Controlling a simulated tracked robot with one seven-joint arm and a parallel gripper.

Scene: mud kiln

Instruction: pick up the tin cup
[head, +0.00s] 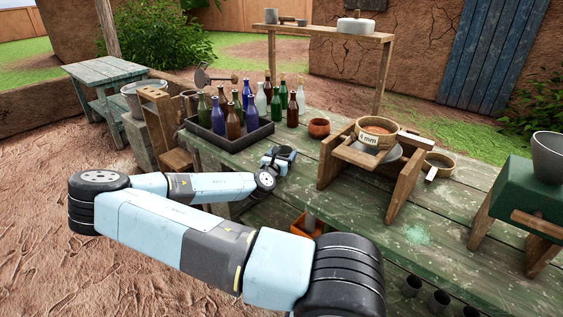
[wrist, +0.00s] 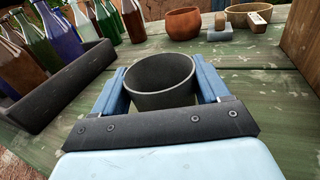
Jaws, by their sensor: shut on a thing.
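The tin cup, dark grey and round with an open, empty mouth, sits upright between my gripper's blue fingers in the wrist view (wrist: 160,82). My gripper (wrist: 160,68) is shut on it, one finger on each side of its wall. In the head view the cup (head: 284,152) is small and partly hidden by my gripper (head: 279,160), at the near edge of the green table (head: 415,235). I cannot tell whether the cup's base touches the table.
A dark tray (head: 229,141) of bottles stands left of the cup, with several loose bottles behind it. A clay bowl (head: 319,128) is behind right. A wooden stand (head: 343,175) with a sieve (head: 378,131) stands to the right. An orange box (head: 306,226) sits below the table edge.

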